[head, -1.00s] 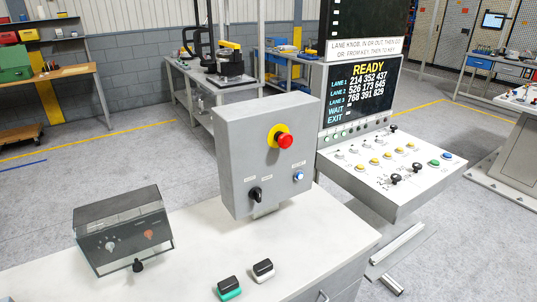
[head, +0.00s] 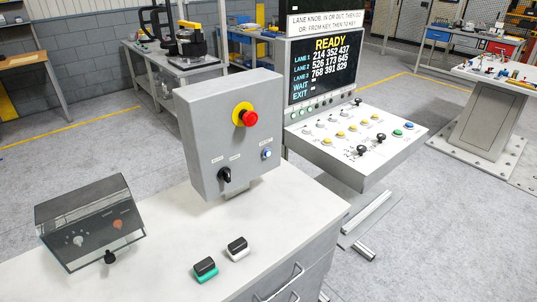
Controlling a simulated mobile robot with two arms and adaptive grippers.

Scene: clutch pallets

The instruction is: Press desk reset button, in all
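The grey control box (head: 205,115) stands on the white desk (head: 150,262) in the head view. On its front face is a small blue-white lit button (head: 266,154) at the lower right, under a label too small to read clearly now. A red mushroom button (head: 249,118) on a yellow ring sits above it. A black rotary knob (head: 225,175) sits at the lower left of the face. Neither of my grippers shows in the head view.
A console (head: 375,150) with a READY screen (head: 322,68) stands behind and right of the box. A dark covered box with knobs (head: 95,222) sits on the desk's left. Two small rocker-like blocks, green-based (head: 206,269) and white-based (head: 237,248), lie at the desk's front.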

